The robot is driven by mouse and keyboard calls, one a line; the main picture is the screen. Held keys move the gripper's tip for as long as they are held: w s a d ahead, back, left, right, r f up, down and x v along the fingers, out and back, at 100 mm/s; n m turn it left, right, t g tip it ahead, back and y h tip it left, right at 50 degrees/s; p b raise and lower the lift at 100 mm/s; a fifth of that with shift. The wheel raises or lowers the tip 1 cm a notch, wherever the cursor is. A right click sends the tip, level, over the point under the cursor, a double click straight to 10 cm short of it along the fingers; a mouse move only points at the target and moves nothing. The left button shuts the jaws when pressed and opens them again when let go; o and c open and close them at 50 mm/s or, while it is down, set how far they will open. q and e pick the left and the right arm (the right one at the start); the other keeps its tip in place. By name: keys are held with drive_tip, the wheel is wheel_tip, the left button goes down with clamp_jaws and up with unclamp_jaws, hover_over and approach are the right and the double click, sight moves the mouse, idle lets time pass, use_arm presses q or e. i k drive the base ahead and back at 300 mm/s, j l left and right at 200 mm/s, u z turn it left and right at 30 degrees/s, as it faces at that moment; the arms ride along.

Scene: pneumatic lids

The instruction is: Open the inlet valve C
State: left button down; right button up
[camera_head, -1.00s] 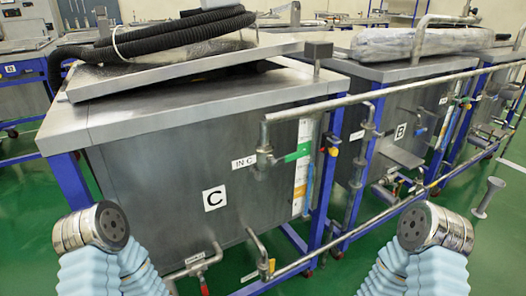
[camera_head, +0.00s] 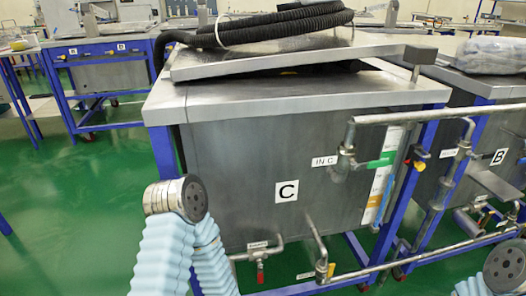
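Tank C (camera_head: 240,200) is a grey metal tank in a blue frame with a "C" label on its front. The inlet valve C (camera_head: 345,162) sits on the pipe at its upper right front, beside an "IN C" label (camera_head: 324,161). Its green handle (camera_head: 382,160) points to the right, roughly level. Nothing touches the handle. My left arm stands at lower left and my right arm shows partly in the lower right corner. Only arm links with pale blue sleeves and metal joints show. Neither gripper is in view.
A lower valve with a red handle (camera_head: 260,272) and horizontal pipes (camera_head: 380,272) run along the tank's lower front. A tilted lid (camera_head: 250,60) with a black hose (camera_head: 260,25) lies on top. Tank B (camera_head: 490,150) stands to the right. Green floor (camera_head: 80,210) is clear at left.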

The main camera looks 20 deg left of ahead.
sight(376, 163)
drive_tip(key=k+l, duration=0.1)
drive_tip(key=k, duration=0.35)
drive_tip(key=i+l+u, duration=0.2)
drive_tip(key=i+l, duration=0.2)
drive_tip(key=l, duration=0.25)
drive_tip(key=i+l+u, duration=0.1)
drive_tip(key=i, duration=0.2)
drive_tip(key=i+l+u, duration=0.1)
drive_tip(key=i, duration=0.25)
drive_tip(key=l, duration=0.1)
